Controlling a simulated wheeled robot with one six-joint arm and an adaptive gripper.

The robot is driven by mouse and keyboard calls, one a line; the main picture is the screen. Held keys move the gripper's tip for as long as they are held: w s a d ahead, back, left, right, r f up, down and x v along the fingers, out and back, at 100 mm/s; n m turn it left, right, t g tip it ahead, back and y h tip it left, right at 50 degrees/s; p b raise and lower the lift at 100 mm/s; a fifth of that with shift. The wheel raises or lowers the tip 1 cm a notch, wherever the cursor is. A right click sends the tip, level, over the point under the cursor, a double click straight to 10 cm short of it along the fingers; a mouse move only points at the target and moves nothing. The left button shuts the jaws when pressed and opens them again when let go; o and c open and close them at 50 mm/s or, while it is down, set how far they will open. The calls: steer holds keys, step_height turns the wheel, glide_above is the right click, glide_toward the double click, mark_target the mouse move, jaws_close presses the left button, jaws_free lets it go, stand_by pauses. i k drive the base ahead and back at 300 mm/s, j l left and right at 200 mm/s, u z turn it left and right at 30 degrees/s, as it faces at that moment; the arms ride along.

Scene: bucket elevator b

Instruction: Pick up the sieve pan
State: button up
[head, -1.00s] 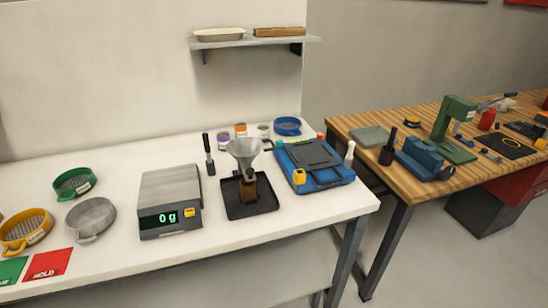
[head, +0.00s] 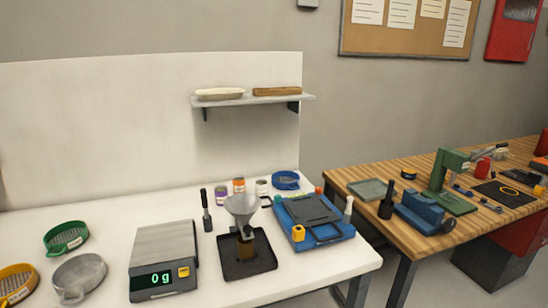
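A round grey metal pan (head: 79,276) with a small handle or lip at its front lies on the white bench at the lower left; it looks like the sieve pan. A green round sieve (head: 66,237) is just behind it. A yellow sieve (head: 16,284) is to its left, cut by the picture edge. A blue round sieve (head: 286,180) is at the back of the bench. My gripper is not in view.
A scale (head: 164,258) reading 0 g stands right of the grey pan. Further right are a funnel (head: 241,206) over a black tray (head: 249,262) and a blue device (head: 313,217). A shelf (head: 252,99) hangs above. A wooden workbench (head: 340,180) is at right.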

mark_target(79, 275)
steer(key=u, duration=1.25)
steer(key=j+z, duration=0.1)
steer(key=j, duration=0.85)
steer(key=k+j, duration=0.1)
steer(key=j, duration=0.9)
steer(key=i+z, duration=0.05)
